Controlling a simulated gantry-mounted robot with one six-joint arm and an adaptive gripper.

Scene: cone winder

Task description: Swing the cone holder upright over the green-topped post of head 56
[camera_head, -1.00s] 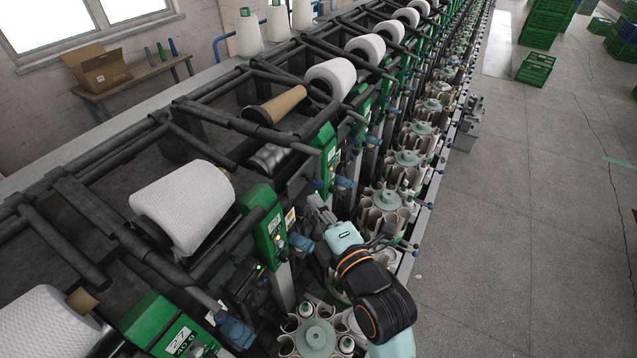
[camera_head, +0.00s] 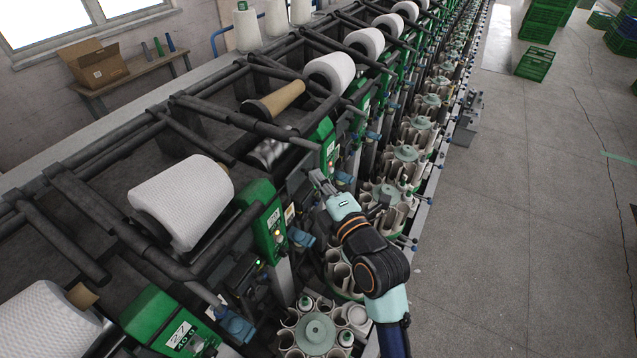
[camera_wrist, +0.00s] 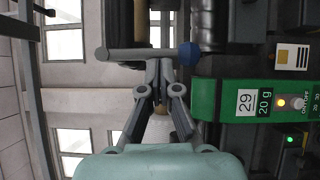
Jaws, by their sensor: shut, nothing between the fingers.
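My gripper (camera_head: 319,180) is shut and empty, raised beside the row of green-topped posts; one green top (camera_head: 322,145) is just beyond it. In the wrist view my gripper (camera_wrist: 159,68) points at a grey bar (camera_wrist: 135,54) with a blue ball end (camera_wrist: 189,54). The fingertips look close to the bar; I cannot tell if they touch. A brown bare cone tube (camera_head: 275,102) lies on its holder behind the machine's front rail. The green head in the wrist view (camera_wrist: 227,101) reads 29; I can read no 56.
White yarn cones (camera_head: 185,200) lie on neighbouring heads. Dark frame bars (camera_head: 235,122) cross the space left of my gripper. Round can magazines (camera_head: 316,334) line the machine's front.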

